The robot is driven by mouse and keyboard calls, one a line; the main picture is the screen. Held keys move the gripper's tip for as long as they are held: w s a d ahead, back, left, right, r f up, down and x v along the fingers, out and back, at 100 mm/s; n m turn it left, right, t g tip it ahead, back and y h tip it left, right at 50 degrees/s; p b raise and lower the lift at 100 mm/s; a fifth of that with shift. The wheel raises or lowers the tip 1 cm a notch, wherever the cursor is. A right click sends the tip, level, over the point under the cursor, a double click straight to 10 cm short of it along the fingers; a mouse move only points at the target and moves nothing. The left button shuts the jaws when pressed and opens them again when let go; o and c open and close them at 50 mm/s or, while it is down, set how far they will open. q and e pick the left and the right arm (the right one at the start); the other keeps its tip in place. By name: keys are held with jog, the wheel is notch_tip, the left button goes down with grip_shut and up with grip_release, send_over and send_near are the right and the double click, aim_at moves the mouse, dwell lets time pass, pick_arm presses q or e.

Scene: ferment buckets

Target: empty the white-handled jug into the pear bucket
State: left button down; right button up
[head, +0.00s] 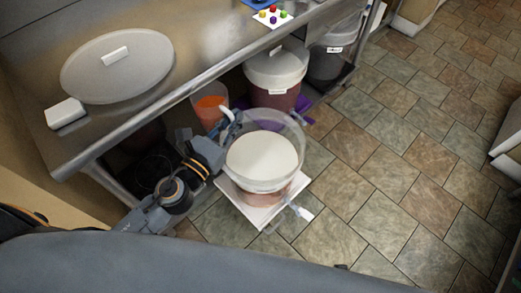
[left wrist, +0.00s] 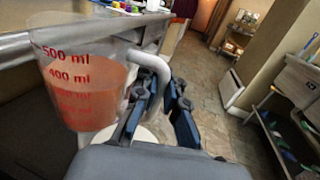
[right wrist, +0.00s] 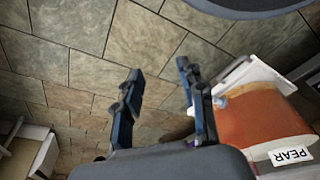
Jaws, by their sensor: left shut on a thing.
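The clear jug (head: 209,110) holds orange liquid, near the 400 ml mark in the left wrist view (left wrist: 80,88). It looks about upright. My left gripper (head: 228,124) is shut on its white handle (left wrist: 152,66). The jug is behind and left of the open clear bucket (head: 262,158), not over its opening. This bucket has a pale surface inside and a tap at front right. The right wrist view shows an orange-filled bucket (right wrist: 262,118) with a PEAR label (right wrist: 290,155), apparently the same one. My right gripper (right wrist: 158,85) is open and empty beside it.
The bucket stands on a white board (head: 258,215) on the tiled floor.

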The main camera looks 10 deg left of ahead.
jog(key=w+a+r+t+b, duration=0.1)
jog(key=w+r+b, duration=0.1)
jog(key=w+b, duration=0.65)
pick_arm(q)
jog(key=w+a+f+m+g+h+b, duration=0.1)
jog(key=w+a+f+m+h+b, duration=0.1)
jog(key=w+f+b, duration=0.4)
jog(key=w+a+f+m+g+h+b, duration=0.2)
jog(key=w+f+b, duration=0.5)
jog(key=f, duration=0.7)
jog(key=shift+w+a+f+h, duration=0.25)
jog(key=shift+w+f+h, duration=0.15)
jog(key=shift+w+h, duration=0.45)
pick_arm(e)
notch_tip(320, 180, up, 8)
jog(key=s+t, duration=0.1)
jog(key=s, duration=0.1)
jog(key=shift+t, duration=0.3)
pick_arm(q)
jog(key=shift+s, duration=0.1)
